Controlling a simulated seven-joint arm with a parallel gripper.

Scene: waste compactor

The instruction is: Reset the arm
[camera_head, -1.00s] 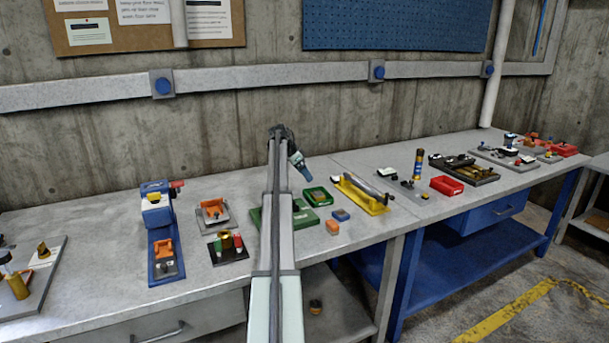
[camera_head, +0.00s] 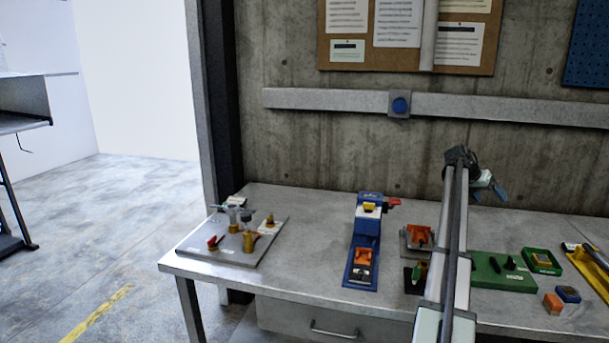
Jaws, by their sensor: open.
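My arm (camera_head: 455,235) rises from the bottom of the picture, right of the middle, and its column is bent at the top. My gripper (camera_head: 497,192) hangs from that bend on the right side, pointing down and to the right. It is open, small in the picture, with nothing seen in it. It appears in front of the wall and the back of the bench, above the green fixture (camera_head: 496,274). My arm hides part of the fixtures behind it.
The grey workbench (camera_head: 310,210) holds a grey plate with brass fittings (camera_head: 225,250), a blue fixture (camera_head: 366,235), an orange-clamp fixture (camera_head: 417,240), a green tray (camera_head: 541,262), small blocks (camera_head: 553,303) and a yellow holder (camera_head: 594,262). Open floor (camera_head: 110,220) lies left.

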